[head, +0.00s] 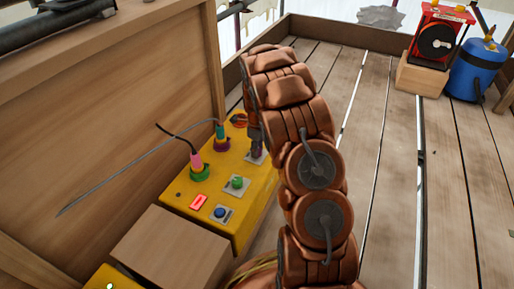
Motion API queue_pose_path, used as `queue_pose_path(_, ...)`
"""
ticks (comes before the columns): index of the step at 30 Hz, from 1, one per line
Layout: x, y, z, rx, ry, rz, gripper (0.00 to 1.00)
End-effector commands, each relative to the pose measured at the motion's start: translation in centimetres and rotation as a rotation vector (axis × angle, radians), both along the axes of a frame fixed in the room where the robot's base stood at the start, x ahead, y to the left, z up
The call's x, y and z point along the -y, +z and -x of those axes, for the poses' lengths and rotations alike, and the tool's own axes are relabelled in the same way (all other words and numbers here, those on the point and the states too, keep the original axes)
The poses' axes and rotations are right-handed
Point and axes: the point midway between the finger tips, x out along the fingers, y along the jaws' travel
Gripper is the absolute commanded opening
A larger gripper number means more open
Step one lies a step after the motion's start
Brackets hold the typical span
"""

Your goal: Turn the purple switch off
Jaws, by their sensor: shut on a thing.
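The yellow control box (222,232) stands against the wooden wall at the left. The purple switch (256,152) is on its far right part, on a pale plate, mostly hidden by my gripper. My gripper (256,146) reaches down onto it and is shut on it, as far as the view shows. Whether the switch is on or off cannot be told. A green knob switch (237,182) and a blue knob switch (219,213) sit nearer on the same box, with a lit red indicator (198,202) beside the blue one.
A pink plug (196,160) in a green ring and a teal plug (220,132) stand on the box, with cables rising leftward. A brown block (175,250) is in front. A red machine (438,38) and blue canister (477,70) are far right. The plank floor (390,190) is clear.

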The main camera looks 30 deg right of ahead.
Motion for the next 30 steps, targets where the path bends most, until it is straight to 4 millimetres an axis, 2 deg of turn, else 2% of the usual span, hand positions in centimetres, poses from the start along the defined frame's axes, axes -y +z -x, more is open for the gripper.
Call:
queue_pose_path(8,-0.13,0.71,0.06,-0.003,0.175,-0.002,0.03)
queue_pose_path(30,-0.17,0.41,0.14,-0.004,0.874,-0.005,0.03)
